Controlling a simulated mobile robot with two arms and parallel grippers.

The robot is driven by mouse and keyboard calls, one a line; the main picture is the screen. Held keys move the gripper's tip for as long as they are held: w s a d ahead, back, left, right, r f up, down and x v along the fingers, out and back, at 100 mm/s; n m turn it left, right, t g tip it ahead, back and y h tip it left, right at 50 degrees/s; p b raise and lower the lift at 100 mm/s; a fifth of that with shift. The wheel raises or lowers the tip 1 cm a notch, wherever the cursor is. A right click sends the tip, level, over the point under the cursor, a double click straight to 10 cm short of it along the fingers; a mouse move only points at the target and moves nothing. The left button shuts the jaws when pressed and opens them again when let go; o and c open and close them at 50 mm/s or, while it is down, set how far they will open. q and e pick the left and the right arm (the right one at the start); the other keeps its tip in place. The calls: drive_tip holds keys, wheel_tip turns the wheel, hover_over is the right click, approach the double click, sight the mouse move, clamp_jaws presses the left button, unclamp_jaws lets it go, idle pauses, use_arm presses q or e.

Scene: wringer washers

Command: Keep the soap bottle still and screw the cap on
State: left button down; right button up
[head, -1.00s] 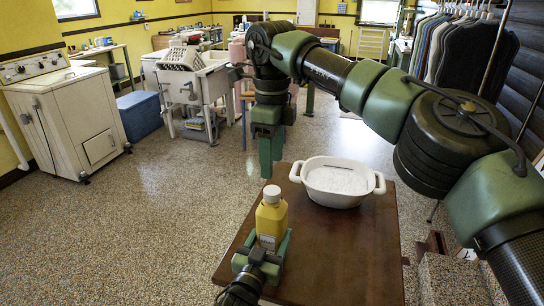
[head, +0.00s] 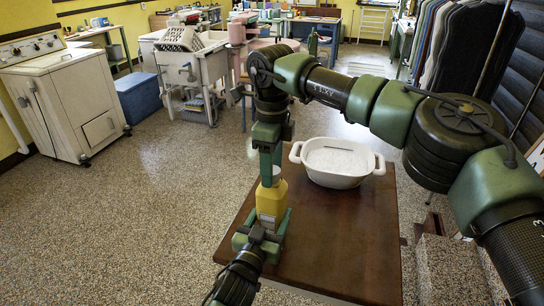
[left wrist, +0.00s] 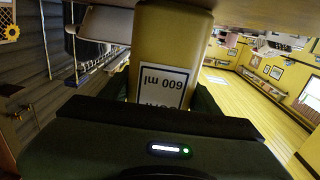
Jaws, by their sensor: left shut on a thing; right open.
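The yellow soap bottle (head: 271,203) stands upright at the left edge of the brown table. My left gripper (head: 263,232) is shut around its lower part. In the left wrist view the bottle (left wrist: 168,48) fills the upper middle, with a white label reading 600 ml upside down. The pale cap (head: 276,171) is on top of the bottle, partly hidden by my right gripper; I cannot tell how tightly it sits. My right gripper (head: 271,172) points down from above, open, with its fingers at the cap's height. I cannot tell whether they touch it.
A white two-handled tub (head: 340,178) with white contents stands on the brown table (head: 340,240) just right of my right gripper. The table's front right is bare. A washer (head: 65,105), a blue box (head: 141,98) and sinks stand farther back.

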clamp_jaws()
drive_tip(key=shift+o, duration=0.8)
unclamp_jaws()
wheel_tip(320, 180, up, 12)
use_arm(q)
drive_tip(key=shift+c, duration=1.4)
unclamp_jaws()
